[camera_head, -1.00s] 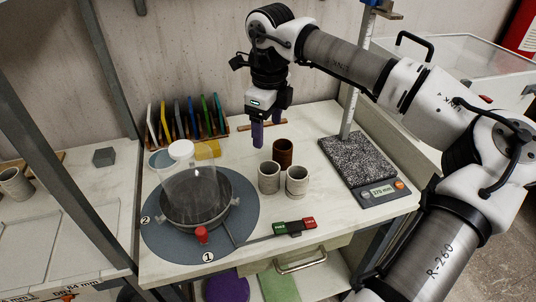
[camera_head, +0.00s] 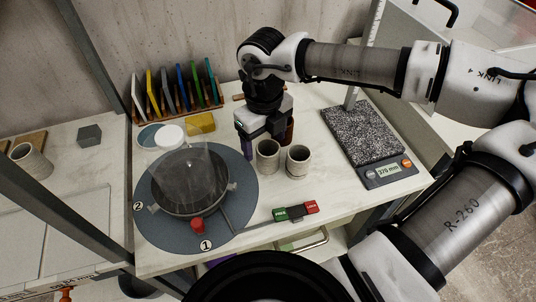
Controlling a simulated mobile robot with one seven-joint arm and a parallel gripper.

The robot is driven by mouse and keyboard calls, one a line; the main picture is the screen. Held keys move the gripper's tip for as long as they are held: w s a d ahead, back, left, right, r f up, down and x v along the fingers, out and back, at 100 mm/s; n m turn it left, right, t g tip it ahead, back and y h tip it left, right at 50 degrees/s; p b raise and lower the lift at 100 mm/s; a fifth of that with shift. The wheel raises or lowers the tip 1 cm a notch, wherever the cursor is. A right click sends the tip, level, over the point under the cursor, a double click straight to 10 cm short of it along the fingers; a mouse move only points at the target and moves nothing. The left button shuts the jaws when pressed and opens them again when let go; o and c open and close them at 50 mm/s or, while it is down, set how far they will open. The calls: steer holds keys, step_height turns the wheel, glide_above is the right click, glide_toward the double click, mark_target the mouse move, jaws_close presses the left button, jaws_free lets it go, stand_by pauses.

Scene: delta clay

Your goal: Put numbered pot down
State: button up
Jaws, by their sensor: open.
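Two pale grey pots stand upright side by side on the table, the left pot (camera_head: 268,158) and the right pot (camera_head: 299,161). A brown pot (camera_head: 289,134) stands behind them, mostly hidden by my gripper. No number is readable on any of the pots, so I cannot tell which is the numbered one. My gripper (camera_head: 262,134) points down just behind the grey pots, beside the brown pot, with its jaws open. One purple finger shows left of the left grey pot; the other finger is hidden. I cannot tell whether the brown pot is between the fingers.
A grey round board (camera_head: 153,232) marked 1 and 2 carries a dark basin under a clear cover (camera_head: 190,180). A rack of coloured plates (camera_head: 178,88) stands at the back left. A speckled stone slab (camera_head: 362,135) with a readout lies at right.

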mark_target(267, 153)
steer(key=shift+w+d+f+p, duration=0.15)
steer(key=shift+f+p, duration=0.4)
steer(key=shift+f, duration=0.85)
steer(key=shift+s+d+f+p, duration=0.1)
steer(key=shift+f+p, duration=0.4)
steer(key=shift+f, duration=0.85)
steer(key=shift+c, duration=0.3)
steer(key=shift+w, duration=0.1)
steer(key=c, duration=1.1)
steer(key=shift+r, duration=0.15)
step_height(267, 153, up, 20)
steer(key=b, duration=0.3)
